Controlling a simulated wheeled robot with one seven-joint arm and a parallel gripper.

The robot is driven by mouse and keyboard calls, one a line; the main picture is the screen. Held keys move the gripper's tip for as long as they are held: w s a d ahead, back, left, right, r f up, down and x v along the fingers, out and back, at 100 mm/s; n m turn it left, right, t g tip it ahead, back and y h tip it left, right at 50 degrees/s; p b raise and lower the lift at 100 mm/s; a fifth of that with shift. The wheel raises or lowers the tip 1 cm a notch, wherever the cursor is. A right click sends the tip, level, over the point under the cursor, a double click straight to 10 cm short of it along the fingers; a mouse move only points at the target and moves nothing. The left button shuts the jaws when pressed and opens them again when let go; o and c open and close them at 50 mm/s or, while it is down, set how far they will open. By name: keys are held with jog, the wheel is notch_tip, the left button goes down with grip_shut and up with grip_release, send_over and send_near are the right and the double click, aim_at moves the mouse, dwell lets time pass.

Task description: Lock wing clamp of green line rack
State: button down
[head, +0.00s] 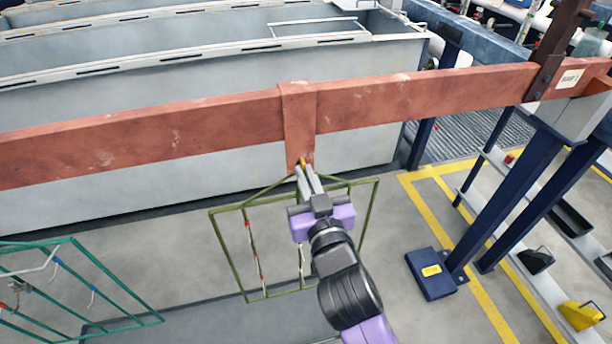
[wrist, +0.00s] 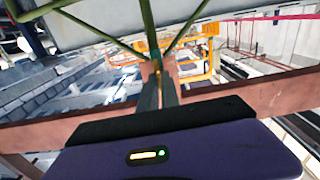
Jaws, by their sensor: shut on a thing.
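An olive-green wire rack (head: 243,248) hangs below a copper-coloured sleeve (head: 299,122) on the long copper bar.
A teal-green rack (head: 70,290) is at lower left. The copper bar (head: 420,98) crosses the view before grey tanks (head: 190,75). Dark blue posts (head: 510,205) and a shelf with bins (head: 572,218) stand at right. Floor shows between rack and posts.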

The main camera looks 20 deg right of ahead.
jog(key=c, duration=1.6)
grip_release()
jog(key=s+b, duration=0.1)
jog(key=s, duration=0.6)
jog(key=shift+s, duration=0.4)
jog(key=s+d+f+g, duration=0.1)
jog(key=s+d+f, duration=0.1)
jog(key=s, duration=0.9)
jog(key=s+d+f+g, duration=0.1)
jog(key=s+d+f, duration=0.2)
jog(key=s, duration=0.8)
jog(key=s+d+f+g, duration=0.1)
jog(key=s+d+f, duration=0.1)
jog(key=s, duration=0.9)
jog(key=shift+s+d+f, duration=0.15)
jog(key=shift+d+f, duration=0.25)
jog(key=shift+d, duration=0.25)
